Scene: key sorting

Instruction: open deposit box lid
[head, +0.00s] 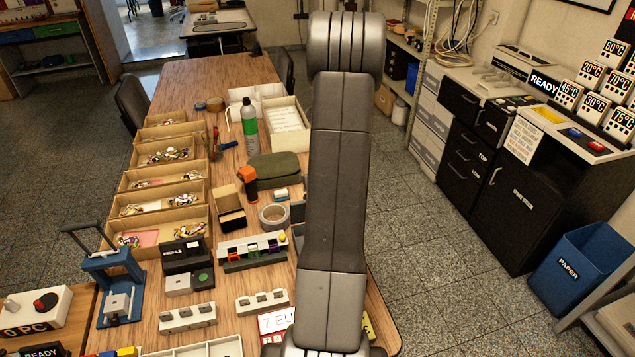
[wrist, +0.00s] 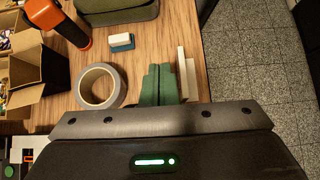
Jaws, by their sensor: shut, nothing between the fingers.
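My gripper (wrist: 159,84) shows in the wrist view as two green fingers pressed together, with nothing between them. In the head view my grey arm reaches down over the right edge of the table and hides the fingers. A grey-blue box (head: 298,212), which may be the deposit box, shows only a sliver beside the arm, right of the tape roll. I cannot make out its lid there. In the wrist view a pale upright piece (wrist: 186,75) stands just right of the fingers, apart from them; I cannot tell if it belongs to the box.
A tape roll (wrist: 99,86), a blue-and-white block (wrist: 121,42) and a green case (head: 273,170) lie close by on the wooden table. An orange-and-black tool (head: 247,183) stands by an open carton (head: 230,215). Key trays (head: 165,155) line the left. Floor lies beyond the right edge.

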